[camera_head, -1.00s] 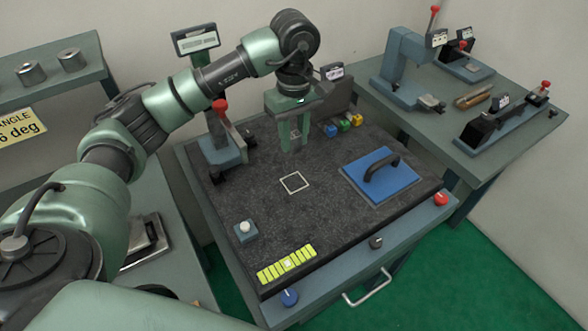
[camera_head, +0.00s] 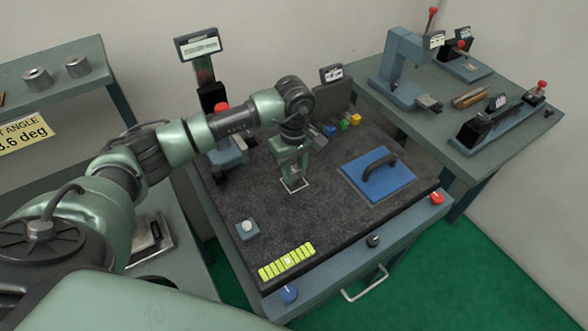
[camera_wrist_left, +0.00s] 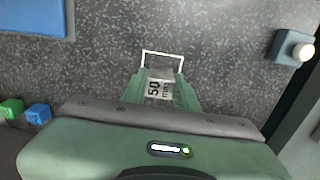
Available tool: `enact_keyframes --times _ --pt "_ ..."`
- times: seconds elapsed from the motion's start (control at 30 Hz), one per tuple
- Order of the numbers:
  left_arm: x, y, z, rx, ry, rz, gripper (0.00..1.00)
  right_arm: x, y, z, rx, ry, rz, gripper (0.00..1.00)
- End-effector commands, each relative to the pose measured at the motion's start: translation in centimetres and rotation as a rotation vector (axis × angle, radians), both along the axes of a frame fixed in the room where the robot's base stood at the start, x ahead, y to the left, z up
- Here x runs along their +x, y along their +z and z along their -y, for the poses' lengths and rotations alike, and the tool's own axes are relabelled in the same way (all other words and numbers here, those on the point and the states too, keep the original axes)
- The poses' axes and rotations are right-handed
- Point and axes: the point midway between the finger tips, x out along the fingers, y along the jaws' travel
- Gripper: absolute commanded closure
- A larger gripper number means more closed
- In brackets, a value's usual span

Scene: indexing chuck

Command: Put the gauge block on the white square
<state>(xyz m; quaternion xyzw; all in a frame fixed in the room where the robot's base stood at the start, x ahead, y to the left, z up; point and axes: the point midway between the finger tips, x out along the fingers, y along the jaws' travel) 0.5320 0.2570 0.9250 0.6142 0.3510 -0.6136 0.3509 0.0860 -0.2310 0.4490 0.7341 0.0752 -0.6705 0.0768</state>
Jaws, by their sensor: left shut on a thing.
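The gauge block (camera_wrist_left: 158,88), a pale block marked "50 mm", shows between the fingers of my left gripper (camera_wrist_left: 161,84) in the left wrist view. In the head view, my left gripper (camera_head: 294,179) points down at the white square (camera_head: 296,191), an outline on the dark speckled plate. The gripper is shut on the block; its fingers largely hide the block there. In the left wrist view, the far side of the square (camera_wrist_left: 162,53) shows just beyond the fingertips. I cannot tell whether the block touches the plate. My right gripper is out of view.
A blue pad with a black handle (camera_head: 379,174) lies to the right on the dark plate (camera_head: 235,195). A white-knobbed button box (camera_head: 248,229) and a yellow-green strip (camera_head: 287,261) are near the front left. Small coloured blocks (camera_head: 343,125) stand at the back.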

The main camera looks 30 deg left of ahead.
Motion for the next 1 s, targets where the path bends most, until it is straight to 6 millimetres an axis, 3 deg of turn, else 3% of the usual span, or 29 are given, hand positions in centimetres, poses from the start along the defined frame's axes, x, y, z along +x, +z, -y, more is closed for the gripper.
enact_keyframes --times 0.13,0.17,0.2,0.23,0.67,1.0 --pt "0.0 -0.3 0.0 -0.001 0.000 0.001 1.00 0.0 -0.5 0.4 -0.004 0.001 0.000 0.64" --pt "0.0 -0.2 0.0 0.000 0.000 0.000 0.63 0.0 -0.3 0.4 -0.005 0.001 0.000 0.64" --pt "0.0 -0.2 0.0 0.000 0.000 0.000 0.52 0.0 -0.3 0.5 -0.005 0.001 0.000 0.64" --pt "0.0 -0.2 0.0 0.000 0.000 0.000 0.49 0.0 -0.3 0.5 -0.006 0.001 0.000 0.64" --pt "0.1 0.6 0.0 0.000 0.000 0.002 0.49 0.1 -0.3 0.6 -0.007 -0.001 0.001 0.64" --pt "0.1 7.4 -0.1 0.001 0.000 0.005 0.49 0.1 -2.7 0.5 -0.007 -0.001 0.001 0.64"
